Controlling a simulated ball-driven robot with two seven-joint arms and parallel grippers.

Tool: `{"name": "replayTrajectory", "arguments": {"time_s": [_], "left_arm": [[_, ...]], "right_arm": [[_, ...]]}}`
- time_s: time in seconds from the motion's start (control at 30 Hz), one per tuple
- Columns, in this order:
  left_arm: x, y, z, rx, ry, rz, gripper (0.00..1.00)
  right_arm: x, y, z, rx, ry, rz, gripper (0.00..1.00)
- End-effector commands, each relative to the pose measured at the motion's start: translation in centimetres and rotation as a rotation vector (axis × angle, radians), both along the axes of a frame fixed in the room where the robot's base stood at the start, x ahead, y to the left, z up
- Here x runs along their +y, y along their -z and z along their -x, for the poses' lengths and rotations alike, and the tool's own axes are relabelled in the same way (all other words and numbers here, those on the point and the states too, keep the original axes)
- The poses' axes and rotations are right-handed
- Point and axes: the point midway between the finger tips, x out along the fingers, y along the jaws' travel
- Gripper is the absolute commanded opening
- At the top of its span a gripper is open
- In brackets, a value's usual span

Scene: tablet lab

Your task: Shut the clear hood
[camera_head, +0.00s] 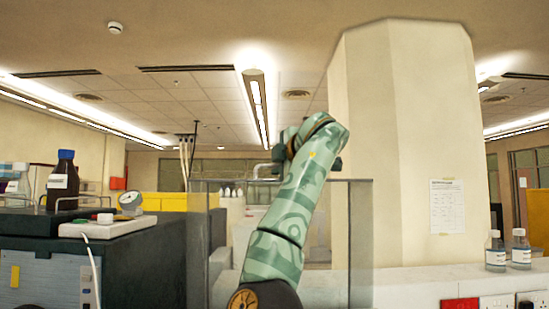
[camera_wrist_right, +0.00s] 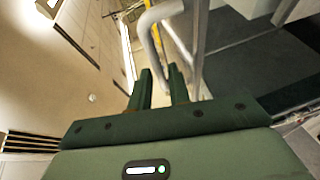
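The clear hood (camera_head: 361,240) stands ahead in the head view, a box of see-through panels with grey edges. My right arm rises in front of it and hides its middle. A bent grey tube handle (camera_head: 262,170) shows just left of my right gripper (camera_head: 292,143). In the right wrist view the gripper (camera_wrist_right: 161,72) has its two fingers apart, and the grey handle (camera_wrist_right: 150,38) runs down to the gap between the fingertips. I cannot tell whether the handle is between the fingers or just beyond them. My left gripper is not in view.
A cream pillar (camera_head: 405,130) stands behind to the right. Two clear bottles (camera_head: 520,250) stand at the far right.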

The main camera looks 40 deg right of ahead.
Motion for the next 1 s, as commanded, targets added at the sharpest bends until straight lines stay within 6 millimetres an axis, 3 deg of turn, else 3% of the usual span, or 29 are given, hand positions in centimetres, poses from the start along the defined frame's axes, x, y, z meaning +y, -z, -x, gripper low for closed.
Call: {"name": "replayTrajectory", "arguments": {"time_s": [0.1, 0.3, 0.5, 0.53, 0.6, 0.87, 1.0], "left_arm": [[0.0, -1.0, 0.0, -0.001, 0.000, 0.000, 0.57], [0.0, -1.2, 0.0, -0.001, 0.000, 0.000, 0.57], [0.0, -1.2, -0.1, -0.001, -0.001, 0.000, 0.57], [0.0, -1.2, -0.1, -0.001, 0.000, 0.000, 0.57], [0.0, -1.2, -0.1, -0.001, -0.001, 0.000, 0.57], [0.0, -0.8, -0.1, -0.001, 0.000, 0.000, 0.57], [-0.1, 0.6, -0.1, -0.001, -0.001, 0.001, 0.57]], "right_arm": [[-0.5, 0.1, -1.6, 0.004, 0.001, 0.001, 0.19], [-0.8, 0.5, -2.6, 0.001, 0.001, 0.000, 0.19], [-0.8, 0.5, -2.6, 0.001, 0.001, 0.001, 0.19], [-0.8, 0.5, -2.6, 0.001, 0.001, 0.001, 0.16], [-0.8, 0.5, -2.6, 0.001, 0.001, 0.001, 0.00], [-0.8, 0.7, -2.5, -0.002, 0.001, 0.003, 0.00], [-0.4, 1.5, -2.2, -0.019, 0.001, 0.017, 0.00]]}}
